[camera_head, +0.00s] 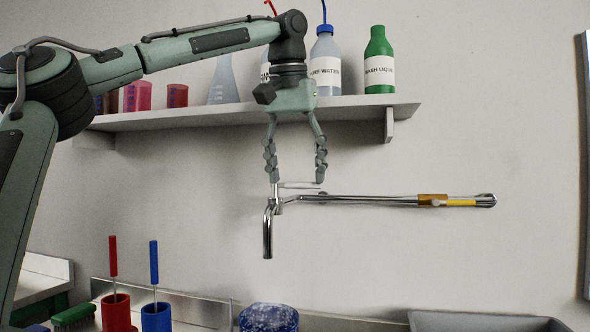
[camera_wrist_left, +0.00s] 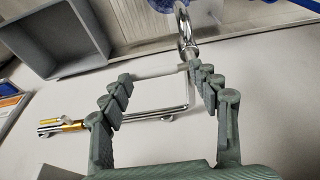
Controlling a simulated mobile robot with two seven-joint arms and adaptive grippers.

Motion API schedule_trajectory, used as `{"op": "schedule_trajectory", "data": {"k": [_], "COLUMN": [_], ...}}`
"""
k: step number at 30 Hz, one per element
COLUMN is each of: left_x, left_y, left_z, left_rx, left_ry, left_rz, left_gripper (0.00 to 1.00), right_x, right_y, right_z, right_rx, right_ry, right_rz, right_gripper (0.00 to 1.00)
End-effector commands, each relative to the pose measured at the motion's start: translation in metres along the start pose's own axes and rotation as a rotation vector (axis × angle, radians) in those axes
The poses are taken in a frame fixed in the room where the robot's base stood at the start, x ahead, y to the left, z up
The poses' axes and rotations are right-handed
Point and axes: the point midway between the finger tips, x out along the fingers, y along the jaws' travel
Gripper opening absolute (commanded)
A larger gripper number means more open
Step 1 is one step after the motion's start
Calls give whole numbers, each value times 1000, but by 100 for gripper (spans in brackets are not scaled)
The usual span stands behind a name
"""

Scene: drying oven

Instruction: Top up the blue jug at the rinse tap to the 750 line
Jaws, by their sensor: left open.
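The chrome rinse tap (camera_head: 267,235) stands out from the wall on a long pipe with a brass and yellow section. A pale lever bar (camera_head: 298,185) sits at its top. My left gripper (camera_head: 297,180) points down, open, with its fingertips at either end of this bar. The left wrist view shows the bar (camera_wrist_left: 158,72) between the spread fingers (camera_wrist_left: 158,88); contact is unclear. A blue jug (camera_head: 268,318) is at the bottom edge, roughly below the spout. Only its white-speckled upper part shows; its 750 line is not visible. My right gripper is not in view.
A shelf (camera_head: 240,113) above holds a green bottle (camera_head: 379,60), a pure water bottle (camera_head: 325,65), a flask and red beakers. Red (camera_head: 116,312) and blue (camera_head: 156,317) cups with brushes stand lower left. A grey basin (camera_head: 485,322) is lower right.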

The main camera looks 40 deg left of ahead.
Motion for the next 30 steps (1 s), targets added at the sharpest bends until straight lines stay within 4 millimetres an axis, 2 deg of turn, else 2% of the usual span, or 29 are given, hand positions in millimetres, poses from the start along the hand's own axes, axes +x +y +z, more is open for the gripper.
{"op": "schedule_trajectory", "data": {"k": [2,12,22,30], "left_x": [3,6,7,5], "left_y": [-3,-4,-4,-8], "left_z": [0,1,1,10], "left_rx": [-3,-4,11,246], "left_ry": [-7,-13,-14,-16], "left_rz": [-9,-13,-7,62], "left_gripper": [42,0,0,0], "right_x": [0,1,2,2], "right_y": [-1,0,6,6], "right_z": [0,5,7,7], "right_rx": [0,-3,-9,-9], "right_ry": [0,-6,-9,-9], "right_rz": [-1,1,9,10], "right_gripper": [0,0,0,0]}}
